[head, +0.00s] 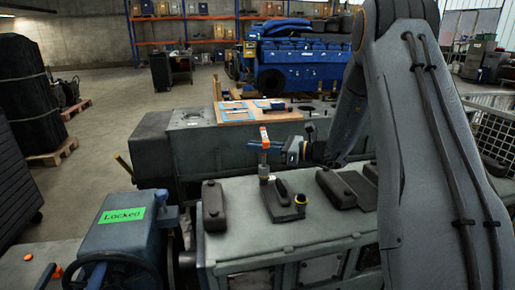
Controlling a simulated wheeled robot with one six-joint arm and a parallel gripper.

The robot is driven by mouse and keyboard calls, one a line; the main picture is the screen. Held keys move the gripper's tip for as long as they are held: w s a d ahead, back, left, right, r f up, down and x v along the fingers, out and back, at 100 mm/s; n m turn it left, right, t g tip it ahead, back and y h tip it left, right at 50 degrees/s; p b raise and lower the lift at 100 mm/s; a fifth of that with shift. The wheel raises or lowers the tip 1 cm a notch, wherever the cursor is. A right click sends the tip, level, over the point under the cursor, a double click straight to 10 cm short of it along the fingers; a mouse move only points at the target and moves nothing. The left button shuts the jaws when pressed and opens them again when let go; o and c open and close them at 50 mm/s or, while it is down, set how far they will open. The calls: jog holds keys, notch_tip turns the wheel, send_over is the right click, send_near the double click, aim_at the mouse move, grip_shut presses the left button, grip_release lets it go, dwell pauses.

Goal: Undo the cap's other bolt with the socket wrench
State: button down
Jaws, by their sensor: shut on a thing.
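The socket wrench (264,152), with an orange and blue upper part and a grey shaft, stands upright over the engine top. My gripper (284,151) reaches in from the right at the wrench's upper part and is shut on it. Its fingertips are small and partly hidden here. The wrench's lower end is at this piece's far left side. I cannot tell whether it sits on a bolt; no bolt head is clear.
Dark covers (214,205) (336,189) flank the piece on the grey engine block (235,245). A blue housing with a green "Locked" label (124,215) and handwheel stands front left. Behind are a wooden board (232,117) and a blue engine (295,70). My arm hides the right side.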

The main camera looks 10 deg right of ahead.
jog(key=n+g+b, duration=0.2)
jog(key=g, duration=0.1)
jog(key=s+n+g+y+b, duration=0.1)
jog(key=n+g+b, duration=0.1)
jog(key=n+g, duration=0.1)
jog(key=n+g+y+b, duration=0.1)
jog(key=n+g+b, duration=0.1)
jog(key=g, duration=0.3)
jog(key=shift+s+a+n, duration=0.15)
jog(key=shift+s+n, duration=0.1)
jog(key=shift+n, duration=0.05)
jog(key=shift+r, duration=0.15)
jog(key=m+t+p, duration=0.2)
jog(key=t+p, duration=0.1)
jog(key=w+r+m+t+h+p, duration=0.1)
jog(key=m+t+p, duration=0.2)
jog(key=t, duration=0.1)
jog(key=m+t+h+p, duration=0.1)
jog(key=m+t+p, duration=0.1)
jog(key=t+p, duration=0.2)
jog(key=shift+w+r+m, duration=0.15)
jog(key=shift+w+m, duration=0.1)
jog(key=shift+m, duration=0.15)
